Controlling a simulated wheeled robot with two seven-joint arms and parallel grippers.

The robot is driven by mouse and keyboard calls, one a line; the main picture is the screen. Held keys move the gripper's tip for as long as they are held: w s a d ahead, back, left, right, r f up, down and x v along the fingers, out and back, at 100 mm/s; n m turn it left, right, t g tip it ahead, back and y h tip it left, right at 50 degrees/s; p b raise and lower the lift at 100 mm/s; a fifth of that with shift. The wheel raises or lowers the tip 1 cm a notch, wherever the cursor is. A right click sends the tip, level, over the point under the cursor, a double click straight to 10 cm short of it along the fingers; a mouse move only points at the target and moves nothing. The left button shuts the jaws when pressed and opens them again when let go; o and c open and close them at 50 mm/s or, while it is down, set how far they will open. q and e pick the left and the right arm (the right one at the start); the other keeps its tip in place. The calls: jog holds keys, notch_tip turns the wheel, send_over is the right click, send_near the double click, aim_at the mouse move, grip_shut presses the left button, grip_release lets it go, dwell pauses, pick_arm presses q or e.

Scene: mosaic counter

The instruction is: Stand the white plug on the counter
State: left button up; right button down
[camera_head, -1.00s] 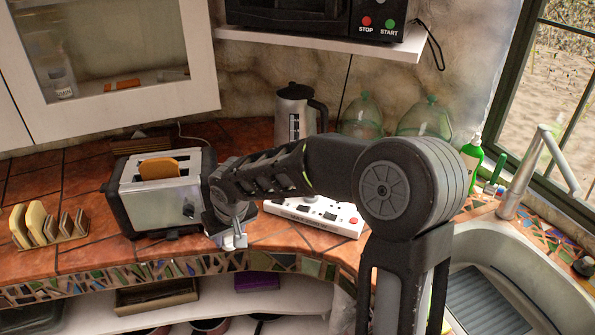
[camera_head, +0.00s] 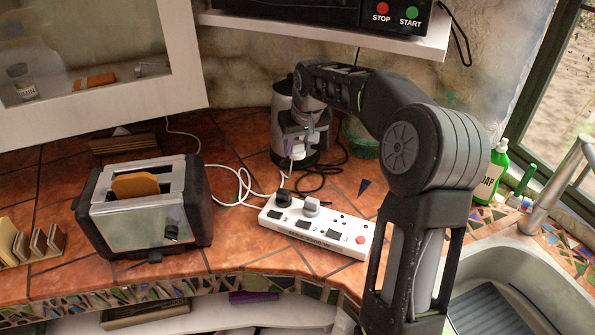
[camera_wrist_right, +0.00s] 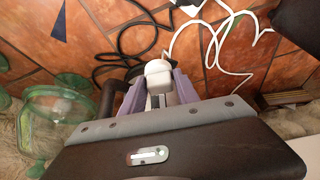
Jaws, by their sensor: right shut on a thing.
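The white plug (camera_head: 297,152) is in my right gripper (camera_head: 298,143), in front of the kettle at the back of the counter. In the right wrist view the white plug (camera_wrist_right: 158,76) sits between the two fingers of the gripper (camera_wrist_right: 153,95), which are shut on it. A white cord (camera_wrist_right: 200,28) runs near it over the tiles. In the head view the plug points down; I cannot tell whether it touches the tiled counter (camera_head: 235,255). My left gripper is not in view.
A toaster (camera_head: 145,222) stands left. The kettle (camera_head: 283,98) is close behind the gripper. Bare tiles show between toaster and strip.

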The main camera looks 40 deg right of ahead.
aim_at(299, 158)
jog(key=shift+w+r, duration=0.1)
jog(key=shift+r, duration=0.05)
jog(key=shift+r, duration=0.1)
notch_tip(299, 158, down, 6)
jog(key=shift+f+p, duration=0.2)
jog(key=shift+p, duration=0.35)
